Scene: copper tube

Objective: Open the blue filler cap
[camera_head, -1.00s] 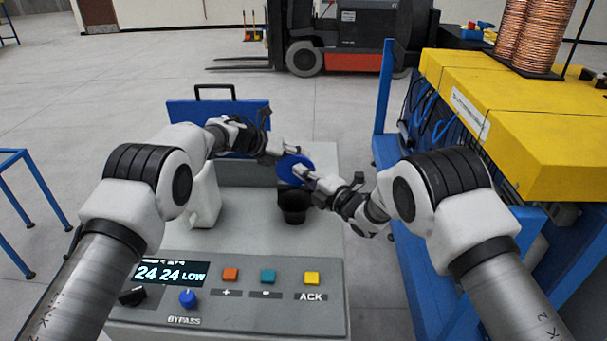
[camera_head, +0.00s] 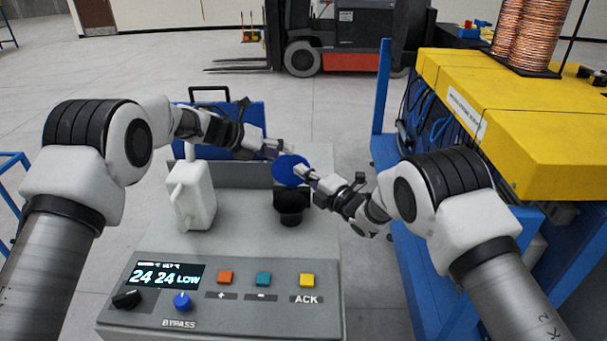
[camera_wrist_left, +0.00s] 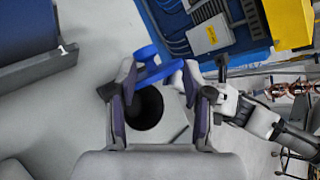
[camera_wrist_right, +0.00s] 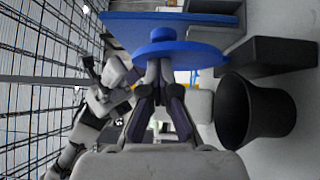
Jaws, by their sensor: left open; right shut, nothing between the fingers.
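The blue filler cap (camera_head: 291,171), a round disc, stands tilted up above the black filler neck (camera_head: 291,214) on the grey machine. My left gripper (camera_head: 284,148) is at the cap's upper edge. In the left wrist view its fingers (camera_wrist_left: 164,92) are spread, with the blue cap (camera_wrist_left: 150,60) beyond the tips and the dark filler opening (camera_wrist_left: 145,108) below. My right gripper (camera_head: 303,173) is shut and empty, its tips at the cap's face. In the right wrist view the closed tips (camera_wrist_right: 159,66) meet or nearly meet the cap's edge (camera_wrist_right: 180,54); contact is unclear.
A white jug (camera_head: 192,195) stands on the machine, left of the neck. The front panel has a display (camera_head: 155,276), a blue bypass knob (camera_head: 182,301) and coloured buttons. A yellow-topped blue rack (camera_head: 520,125) bounds the right side.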

